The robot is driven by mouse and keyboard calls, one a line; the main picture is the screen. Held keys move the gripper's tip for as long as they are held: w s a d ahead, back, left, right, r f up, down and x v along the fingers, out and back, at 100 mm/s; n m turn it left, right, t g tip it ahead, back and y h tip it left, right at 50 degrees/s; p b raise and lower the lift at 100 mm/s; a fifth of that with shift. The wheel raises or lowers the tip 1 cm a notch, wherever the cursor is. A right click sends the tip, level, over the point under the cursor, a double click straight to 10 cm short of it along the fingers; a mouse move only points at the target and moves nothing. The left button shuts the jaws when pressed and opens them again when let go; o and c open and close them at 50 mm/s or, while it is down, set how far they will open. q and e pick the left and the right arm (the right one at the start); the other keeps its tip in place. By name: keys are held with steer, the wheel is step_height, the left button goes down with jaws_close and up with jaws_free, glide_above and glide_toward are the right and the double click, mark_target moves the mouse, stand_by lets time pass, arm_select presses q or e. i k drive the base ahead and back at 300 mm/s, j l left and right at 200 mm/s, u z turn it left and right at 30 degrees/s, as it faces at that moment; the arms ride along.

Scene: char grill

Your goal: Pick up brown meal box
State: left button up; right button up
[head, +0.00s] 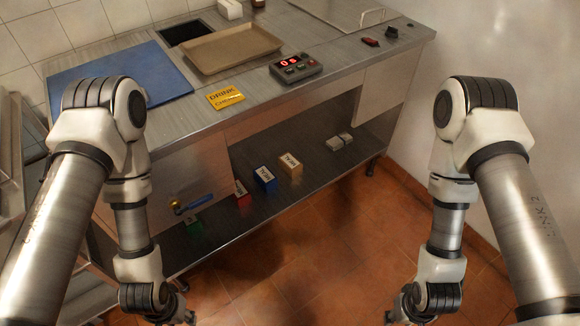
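The brown meal box (291,167), light tan with a white label on top, stands on the lower shelf (225,214) under the counter. It is at the right end of a row of small boxes. My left gripper (186,314) shows only in part at the bottom edge, in front of the shelf and well apart from the box. My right gripper (402,314) is also cut off by the bottom edge, to the right of the box and apart from it. I cannot tell whether either gripper is open.
The counter (200,118) overhangs the shelf. The tiled floor (320,255) is clear.

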mark_target(288, 163)
steer(key=i+l+z, duration=0.25)
steer(key=i+l, duration=0.25)
steer(key=i+l+z, duration=0.25)
steer(key=i, duration=0.4)
steer(key=l, duration=0.1)
